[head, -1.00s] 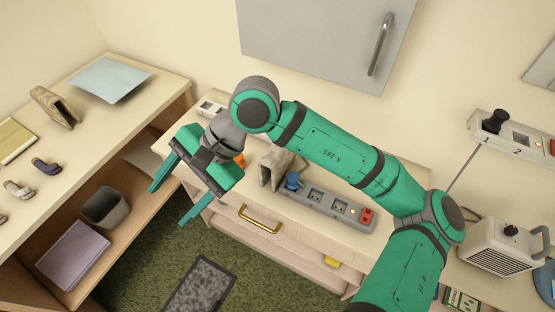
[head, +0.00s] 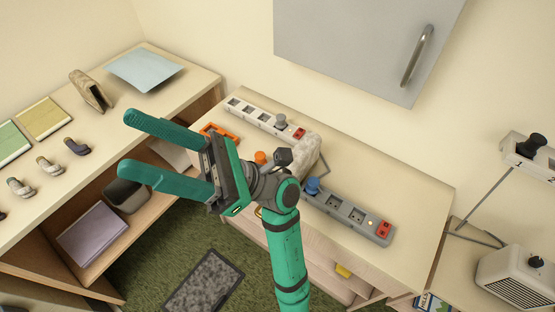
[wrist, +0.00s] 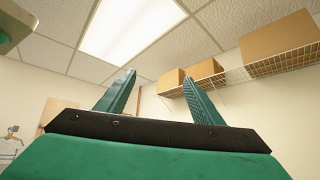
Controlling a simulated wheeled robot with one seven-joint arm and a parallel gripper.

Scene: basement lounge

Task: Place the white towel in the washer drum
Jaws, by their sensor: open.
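My gripper (head: 140,147) is open and empty in the head view, held above the gap between the left shelf unit and the dresser, its fingers pointing left. In the wrist view my gripper (wrist: 160,92) points toward the ceiling and far wall, with nothing between its fingers. I see no white towel and no washer drum in either view.
A left shelf unit (head: 190,84) carries a blue sheet (head: 145,69), books and small items. A dresser (head: 405,185) holds a grey power strip (head: 345,212) and a white power strip (head: 262,117). A grey cabinet (head: 350,40) hangs above. Boxes (wrist: 277,37) sit on a wire shelf.

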